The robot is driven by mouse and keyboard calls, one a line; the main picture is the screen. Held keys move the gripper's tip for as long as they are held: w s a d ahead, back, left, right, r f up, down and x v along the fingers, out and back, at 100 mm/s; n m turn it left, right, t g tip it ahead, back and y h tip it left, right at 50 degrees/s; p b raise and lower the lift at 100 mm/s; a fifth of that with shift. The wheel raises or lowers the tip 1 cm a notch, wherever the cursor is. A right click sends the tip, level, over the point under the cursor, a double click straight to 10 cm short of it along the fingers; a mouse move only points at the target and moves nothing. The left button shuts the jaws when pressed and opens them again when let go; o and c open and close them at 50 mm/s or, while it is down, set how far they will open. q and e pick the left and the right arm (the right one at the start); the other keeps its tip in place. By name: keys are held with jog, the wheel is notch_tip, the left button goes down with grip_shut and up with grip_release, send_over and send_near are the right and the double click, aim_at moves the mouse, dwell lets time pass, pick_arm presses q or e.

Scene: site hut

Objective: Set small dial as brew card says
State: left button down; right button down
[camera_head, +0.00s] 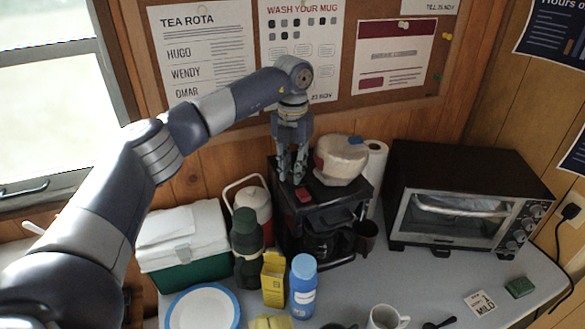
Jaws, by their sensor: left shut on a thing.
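The black coffee maker (345,222) stands against the back wall, its glass jug (322,245) in its front. My left gripper (292,178) points straight down at the left part of the coffee maker's top. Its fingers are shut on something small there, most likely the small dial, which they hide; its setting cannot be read. A red switch (304,195) sits just in front of the fingertips. A small white card (480,303) lies on the table at the right and reads "MILD". My right gripper is not in view.
A white tub (341,160) sits on the coffee maker, right beside my gripper. A paper roll (376,165) and toaster oven (462,197) stand to the right. A red-and-white jug (251,200), dark green flask (247,245), yellow box (273,278) and blue bottle (303,285) crowd the left.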

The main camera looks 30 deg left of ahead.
aim_at(292, 173)
pick_arm(q)
jog(key=shift+w+r, duration=0.1)
jog(key=c, duration=1.4)
grip_release()
notch_tip(292, 173, up, 12)
